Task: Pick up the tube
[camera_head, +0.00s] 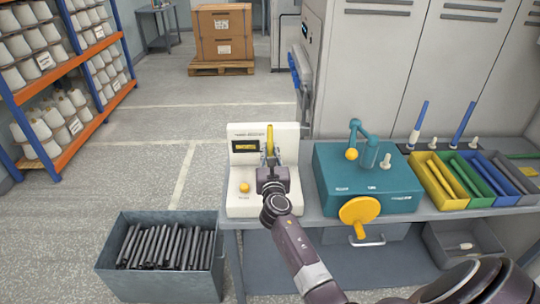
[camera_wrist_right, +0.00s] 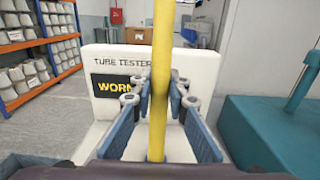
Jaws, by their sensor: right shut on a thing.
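A yellow tube (camera_wrist_right: 160,60) stands upright between the fingers of my right gripper (camera_wrist_right: 160,95), in front of the white tube tester (camera_wrist_right: 112,62). The fingers are shut on the tube. The tester's display reads "WORN" in yellow. In the head view the right gripper (camera_head: 271,160) is over the tester (camera_head: 236,205), and the top of the tube (camera_head: 270,137) shows above the fingers. The tube's lower end is hidden by the gripper in the head view, so I cannot tell whether it touches the tester. My left gripper is not in view.
A teal machine (camera_head: 335,188) with a yellow handwheel (camera_head: 359,211) stands right of the tester. Colored trays with tubes (camera_head: 437,180) are further right. A grey bin (camera_head: 114,265) of dark tubes stands on the floor at left. An orange-and-blue rack (camera_head: 75,118) holds white cones.

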